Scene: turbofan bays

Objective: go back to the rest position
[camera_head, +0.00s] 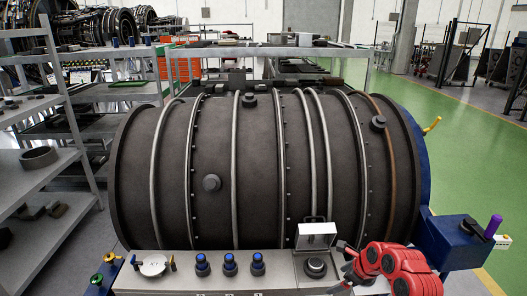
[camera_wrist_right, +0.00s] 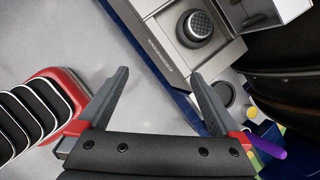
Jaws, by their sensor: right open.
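My right gripper (camera_head: 342,266) is at the lower right in the head view, at the right end of a grey control panel (camera_head: 277,272). In the right wrist view, the gripper's (camera_wrist_right: 160,76) two fingers are spread apart with nothing between them. A black knurled knob (camera_head: 316,267) is on the panel just left of the gripper, under a raised cover (camera_head: 317,230). The knob also shows beyond the fingertips in the wrist view (camera_wrist_right: 197,26), apart from them. My left gripper is not in view.
A large dark engine casing (camera_head: 262,170) stands behind the panel. Three blue-topped knobs (camera_head: 229,264) and a round white disc (camera_head: 153,265) sit on the panel. A blue block (camera_head: 455,240) with a purple handle (camera_head: 493,225) is at right. Grey shelves (camera_head: 40,170) stand at left; green floor (camera_head: 465,150) is open at right.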

